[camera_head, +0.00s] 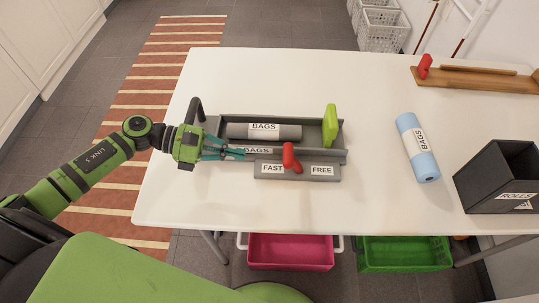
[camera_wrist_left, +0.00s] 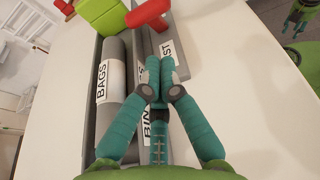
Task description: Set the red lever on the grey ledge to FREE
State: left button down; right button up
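The red lever (camera_head: 290,157) stands up from the grey ledge (camera_head: 262,178) at the front of the grey tray, between the FAST label on the left and the FREE label (camera_head: 322,170) on the right. Its top leans slightly left; I cannot tell its exact setting. In the left wrist view the lever (camera_wrist_left: 148,14) is beyond my fingertips. My left gripper (camera_head: 243,154) is left of the lever, apart from it. Its teal fingers (camera_wrist_left: 160,62) are together with nothing between them. A green part of my right arm, seemingly with its gripper (camera_wrist_left: 298,18), shows at the wrist view's top right corner.
The grey tray (camera_head: 228,119) holds a grey BAGS roll (camera_head: 290,132), with a green block (camera_head: 330,125) at its right end. A blue roll (camera_head: 417,147) and a dark ROLLS bin (camera_head: 485,190) are right. White table (camera_head: 250,210) is clear in front.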

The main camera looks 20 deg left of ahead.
aim_at(293, 162)
pick_arm(q)
jog(key=p+x, duration=0.2)
jog(key=x, duration=0.5)
jog(key=shift+w+d, duration=0.15)
jog(key=shift+d, duration=0.1)
jog(key=shift+w+d+f, duration=0.1)
jog(key=shift+d+f, duration=0.15)
jog(key=shift+d, duration=0.15)
